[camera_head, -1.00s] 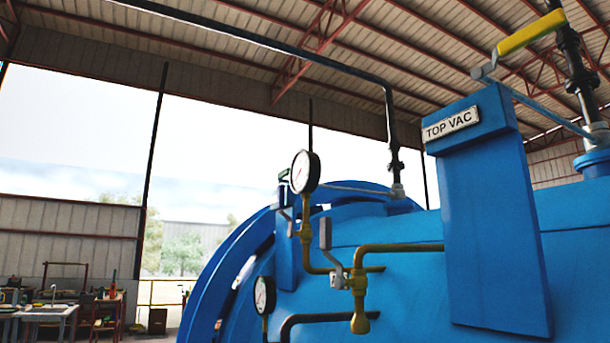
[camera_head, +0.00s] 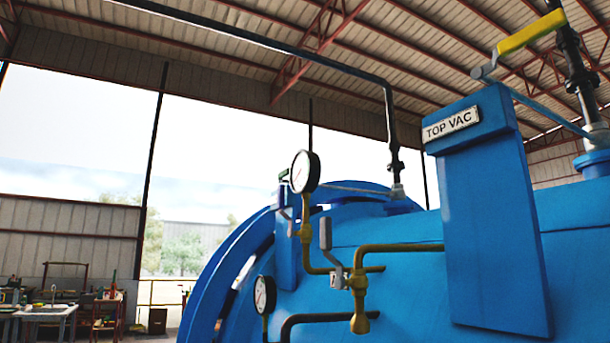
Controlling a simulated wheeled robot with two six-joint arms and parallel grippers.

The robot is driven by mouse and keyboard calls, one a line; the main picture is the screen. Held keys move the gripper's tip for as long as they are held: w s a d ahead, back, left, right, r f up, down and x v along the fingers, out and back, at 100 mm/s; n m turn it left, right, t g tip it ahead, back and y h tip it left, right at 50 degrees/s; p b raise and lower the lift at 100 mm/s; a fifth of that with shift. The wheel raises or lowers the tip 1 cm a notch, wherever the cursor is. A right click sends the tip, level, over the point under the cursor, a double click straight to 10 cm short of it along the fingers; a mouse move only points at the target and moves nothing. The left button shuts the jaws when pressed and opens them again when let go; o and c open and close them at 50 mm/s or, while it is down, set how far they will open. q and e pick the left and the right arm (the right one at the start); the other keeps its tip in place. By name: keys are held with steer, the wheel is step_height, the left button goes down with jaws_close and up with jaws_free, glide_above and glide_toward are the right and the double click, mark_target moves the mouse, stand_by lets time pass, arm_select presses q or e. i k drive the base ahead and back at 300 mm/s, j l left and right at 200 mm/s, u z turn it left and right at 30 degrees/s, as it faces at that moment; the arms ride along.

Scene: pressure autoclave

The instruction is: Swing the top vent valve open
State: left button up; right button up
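A blue upright box marked "TOP VAC" (camera_head: 490,220) stands on the blue autoclave (camera_head: 400,285) at the right. A yellow-gripped lever (camera_head: 531,32) sits at its top, slanting up to the right, with a blue rod running behind it toward a dark vertical pipe (camera_head: 574,60). Further left, a second, smaller blue post (camera_head: 286,245) carries a green-topped handle (camera_head: 283,175), partly hidden by a round gauge. No label reading "vent" can be made out. Neither of my grippers is in view.
Two white-faced gauges, an upper one (camera_head: 305,172) and a lower one (camera_head: 264,295), stand on brass piping (camera_head: 400,247) in front of the autoclave. A grey lever (camera_head: 325,234) is beside them. A dark pipe (camera_head: 388,110) runs overhead. A cluttered workbench (camera_head: 50,310) is far left.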

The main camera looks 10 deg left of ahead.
mark_target(280, 177)
steer(key=z, duration=0.2)
steer(key=j+z, duration=0.4)
steer(key=j, duration=0.45)
steer(key=j+z, duration=0.4)
steer(key=j, duration=0.5)
